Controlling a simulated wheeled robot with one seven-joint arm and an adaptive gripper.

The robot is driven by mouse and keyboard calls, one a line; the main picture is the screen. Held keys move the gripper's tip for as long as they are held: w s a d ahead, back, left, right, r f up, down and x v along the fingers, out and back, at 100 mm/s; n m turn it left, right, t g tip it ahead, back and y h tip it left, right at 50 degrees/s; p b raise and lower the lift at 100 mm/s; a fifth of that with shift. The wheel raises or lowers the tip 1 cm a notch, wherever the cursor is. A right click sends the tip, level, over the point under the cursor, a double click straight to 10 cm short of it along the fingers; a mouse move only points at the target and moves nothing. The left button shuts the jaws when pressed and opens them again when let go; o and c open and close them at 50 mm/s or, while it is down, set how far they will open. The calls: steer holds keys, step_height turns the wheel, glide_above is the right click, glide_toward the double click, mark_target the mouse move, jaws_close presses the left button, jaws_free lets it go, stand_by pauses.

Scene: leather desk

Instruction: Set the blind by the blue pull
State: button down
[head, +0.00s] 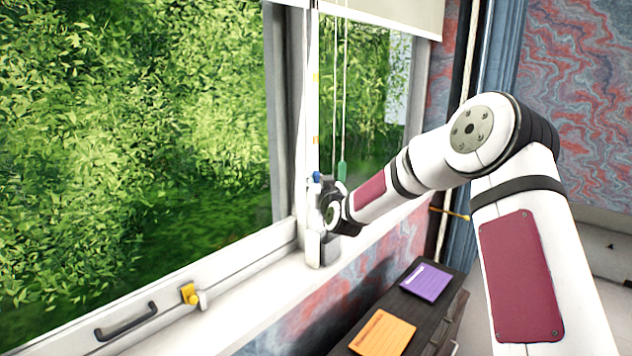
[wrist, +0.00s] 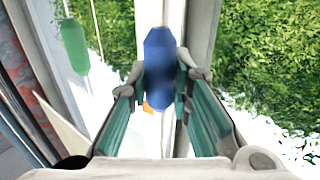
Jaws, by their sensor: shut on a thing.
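The blue pull (wrist: 160,68) is a small blue cylinder between my fingertips in the wrist view. In the head view only a bit of the blue pull (head: 317,176) shows above my gripper. My gripper (head: 325,192) is at the window post, and its two fingers (wrist: 160,80) are shut on the blue pull. A green pull (head: 342,171) hangs on cords just right of my gripper; it also shows at the left of the wrist view (wrist: 75,46). The cream blind (head: 395,12) is at the top of the window, its lower edge high above my gripper.
The white window sill (head: 270,290) runs below my gripper. A yellow-and-white latch (head: 192,295) and a dark handle (head: 125,321) are on the lower window frame. A dark cabinet (head: 400,312) with purple and orange cards stands below the sill.

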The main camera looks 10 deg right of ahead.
step_height(320, 180, up, 19)
steer(key=shift+f+p, duration=0.15)
steer(key=shift+p, duration=0.15)
stand_by(0.4)
steer(key=c, duration=1.4)
jaws_free()
steer(key=shift+c, duration=0.2)
steer(key=shift+f, duration=0.1)
steer(key=shift+s, duration=0.1)
steer(key=s, duration=1.1)
steer(key=shift+s+d, duration=0.25)
steer(key=shift+s, duration=0.15)
